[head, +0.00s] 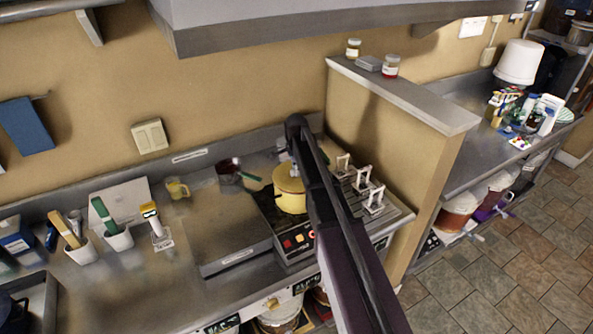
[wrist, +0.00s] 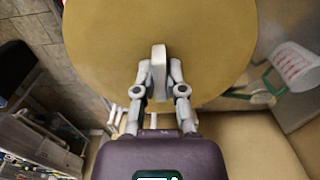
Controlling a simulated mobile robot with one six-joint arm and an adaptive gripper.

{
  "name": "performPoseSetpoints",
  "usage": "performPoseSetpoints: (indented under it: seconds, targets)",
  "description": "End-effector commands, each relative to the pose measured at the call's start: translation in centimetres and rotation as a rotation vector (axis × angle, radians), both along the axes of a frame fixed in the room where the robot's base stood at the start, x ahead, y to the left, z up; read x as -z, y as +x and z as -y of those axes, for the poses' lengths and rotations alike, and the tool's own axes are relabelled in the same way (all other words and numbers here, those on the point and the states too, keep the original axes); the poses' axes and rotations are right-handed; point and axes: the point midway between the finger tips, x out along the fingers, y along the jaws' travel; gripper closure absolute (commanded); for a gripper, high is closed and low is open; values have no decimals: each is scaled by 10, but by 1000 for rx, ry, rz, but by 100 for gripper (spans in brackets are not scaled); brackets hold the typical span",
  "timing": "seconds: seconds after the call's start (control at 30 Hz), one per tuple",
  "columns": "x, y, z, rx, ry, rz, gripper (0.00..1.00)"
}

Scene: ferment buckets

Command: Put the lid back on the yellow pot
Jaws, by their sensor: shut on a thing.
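The yellow pot (head: 291,203) stands on the black cooktop in the head view, partly covered by my arm. Its round yellow lid (wrist: 150,30) fills the upper middle of the wrist view. My gripper (wrist: 159,75) is shut on the light grey handle at the lid's centre. In the head view the lid (head: 288,178) shows at the top of the pot, under my gripper (head: 293,165). I cannot tell whether the lid rests on the rim or hangs just above it. The pot is hidden behind the lid in the wrist view.
A dark red pan (head: 229,170) with a green-handled tool stands left of the cooktop. A yellow mug (head: 177,188) is farther left. Several metal-handled items (head: 362,180) stand right of the pot, before a partition wall (head: 385,125).

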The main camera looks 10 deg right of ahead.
Motion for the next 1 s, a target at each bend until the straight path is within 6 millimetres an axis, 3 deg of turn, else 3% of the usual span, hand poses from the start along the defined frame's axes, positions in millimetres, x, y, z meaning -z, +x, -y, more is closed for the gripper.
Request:
performPoseSetpoints:
  seconds: [0.97, 1.0]
  targets:
    - [1, 0, 0, 1, 0, 0, 100]
    - [1, 0, 0, 1, 0, 0, 76]
